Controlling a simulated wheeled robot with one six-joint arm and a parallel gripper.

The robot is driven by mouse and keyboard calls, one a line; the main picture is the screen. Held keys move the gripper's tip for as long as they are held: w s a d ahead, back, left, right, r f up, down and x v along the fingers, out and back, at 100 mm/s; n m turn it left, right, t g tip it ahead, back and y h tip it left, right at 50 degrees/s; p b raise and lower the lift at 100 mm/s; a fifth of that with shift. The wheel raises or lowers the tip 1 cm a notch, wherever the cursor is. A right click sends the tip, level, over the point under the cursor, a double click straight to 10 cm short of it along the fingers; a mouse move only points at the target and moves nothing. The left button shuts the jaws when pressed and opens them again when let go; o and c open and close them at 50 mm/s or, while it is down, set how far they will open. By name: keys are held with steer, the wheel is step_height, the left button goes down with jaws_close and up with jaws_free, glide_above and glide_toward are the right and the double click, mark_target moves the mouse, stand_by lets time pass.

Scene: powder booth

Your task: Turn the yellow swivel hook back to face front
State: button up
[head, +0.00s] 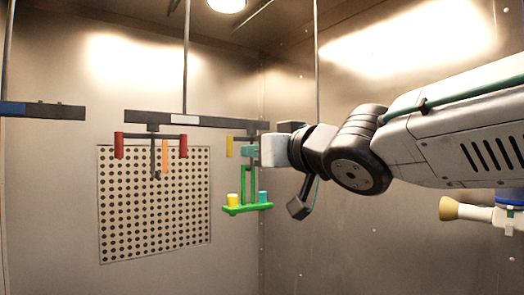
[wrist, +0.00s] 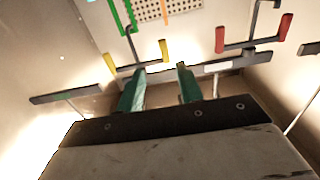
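The yellow swivel hook has a dark crossbar with yellow end pieces. One yellow end (head: 229,146) shows in the head view, left of my gripper (head: 251,152); the rest is mostly hidden behind the gripper. In the wrist view both yellow ends show, the left one (wrist: 109,63) and the right one (wrist: 165,49). My gripper (wrist: 161,69) is open, its teal fingers apart. The right yellow end appears just beyond the fingertips, in line with the gap; I cannot tell whether they touch it. A green hanger (head: 246,208) with yellow and teal cylinders hangs below the hook.
A second hook with red ends (head: 119,146) hangs left on the same overhead bar (head: 205,120), with an orange strip (head: 166,156) beside it. A perforated panel (head: 150,225) is on the back wall. A spray nozzle (head: 455,209) is at right. The lower middle is clear.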

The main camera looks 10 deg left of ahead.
mark_target(231, 150)
steer(key=x, duration=1.2)
steer(key=shift+s+a+r, duration=0.15)
steer(key=shift+s+r, duration=0.1)
steer(key=c, duration=0.6)
